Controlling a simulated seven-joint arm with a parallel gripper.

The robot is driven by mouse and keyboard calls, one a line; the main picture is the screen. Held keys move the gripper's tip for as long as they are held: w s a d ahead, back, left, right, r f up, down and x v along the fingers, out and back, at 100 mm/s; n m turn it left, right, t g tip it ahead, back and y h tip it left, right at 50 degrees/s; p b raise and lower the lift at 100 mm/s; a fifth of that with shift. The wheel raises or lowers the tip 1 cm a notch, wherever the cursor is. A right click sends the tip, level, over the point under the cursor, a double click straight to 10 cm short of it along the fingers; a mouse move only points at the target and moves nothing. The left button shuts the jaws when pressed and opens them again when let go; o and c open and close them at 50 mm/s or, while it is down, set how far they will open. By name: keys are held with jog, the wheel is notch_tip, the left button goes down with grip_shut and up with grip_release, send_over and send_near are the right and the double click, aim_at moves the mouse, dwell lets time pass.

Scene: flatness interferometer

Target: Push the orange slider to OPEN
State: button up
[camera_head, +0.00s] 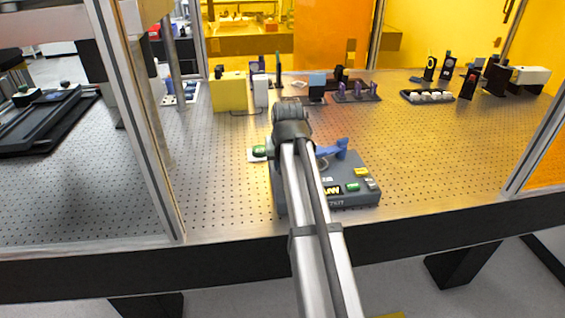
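A low dark grey instrument (352,198) sits near the front edge of the perforated table, under my arm. Its top carries a blue part (335,148), a yellow label (361,171), a green label (353,187) and a small pale block (371,183). I cannot make out the orange slider or an OPEN marking; my arm covers the left and middle of the instrument. My arm reaches in from the bottom, and its rounded grey wrist joints are above the instrument's back left. My gripper's fingers are hidden behind these links.
A small green-topped item (259,151) is just left of the instrument. A yellow box (228,92) and several optics mounts (357,92) stand behind. Enclosure posts (135,120) rise at left and right. The perforated table (440,150) is clear to the right.

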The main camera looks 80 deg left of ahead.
grip_shut()
jog(key=a, duration=0.5)
dwell(0.3)
jog(key=shift+o, duration=1.1)
grip_release()
jog(key=shift+a, duration=0.15)
jog(key=shift+o, duration=1.3)
jog(key=shift+r, duration=0.1)
jog(key=v, duration=1.3)
jog(key=shift+d+r, duration=0.25)
jog(key=shift+d, duration=0.05)
